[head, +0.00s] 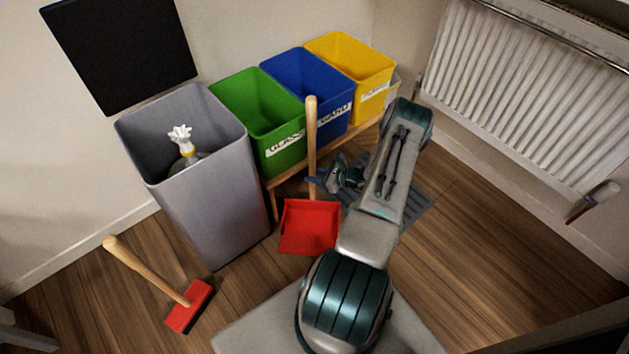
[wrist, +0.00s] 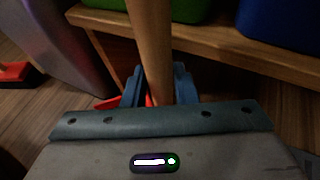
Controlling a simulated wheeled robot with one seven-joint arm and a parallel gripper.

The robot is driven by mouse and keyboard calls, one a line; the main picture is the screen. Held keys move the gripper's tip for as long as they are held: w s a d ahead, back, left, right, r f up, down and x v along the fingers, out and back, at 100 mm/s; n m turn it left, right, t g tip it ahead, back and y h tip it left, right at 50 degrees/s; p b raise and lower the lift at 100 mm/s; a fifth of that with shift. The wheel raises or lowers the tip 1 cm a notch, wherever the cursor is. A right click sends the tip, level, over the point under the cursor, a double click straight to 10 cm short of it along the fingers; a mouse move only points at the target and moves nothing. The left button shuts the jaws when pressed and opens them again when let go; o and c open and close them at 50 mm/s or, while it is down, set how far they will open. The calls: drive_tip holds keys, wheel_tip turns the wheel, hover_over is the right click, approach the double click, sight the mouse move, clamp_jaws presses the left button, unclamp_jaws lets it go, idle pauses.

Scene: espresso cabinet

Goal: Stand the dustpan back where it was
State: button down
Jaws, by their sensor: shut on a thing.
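The dustpan (head: 308,228) has a red pan and a long upright wooden handle (head: 311,130). It stands in front of the low wooden bench, right of the grey bin, with its pan at or near the floor; I cannot tell whether it touches. My gripper (head: 314,181) is shut on the handle's lower part, above the pan. In the wrist view the handle (wrist: 150,45) rises between the blue fingers (wrist: 158,88), and only a sliver of the red pan shows behind them.
Green (head: 275,165), blue (head: 330,122) and yellow (head: 378,95) bins stand on the bench (wrist: 215,38). A radiator (head: 520,90) is at right. A grey floor grille (head: 415,205) lies behind my arm.

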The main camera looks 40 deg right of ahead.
wheel_tip(320, 180, down, 2)
drive_tip(key=shift+f+b, duration=0.25)
drive_tip(key=shift+b, duration=0.1)
drive_tip(key=c, duration=1.2)
unclamp_jaws()
drive_tip(key=shift+o, duration=0.2)
drive_tip(key=shift+r, duration=0.1)
drive_tip(key=p+v, duration=0.3)
drive_tip(key=v, duration=0.9)
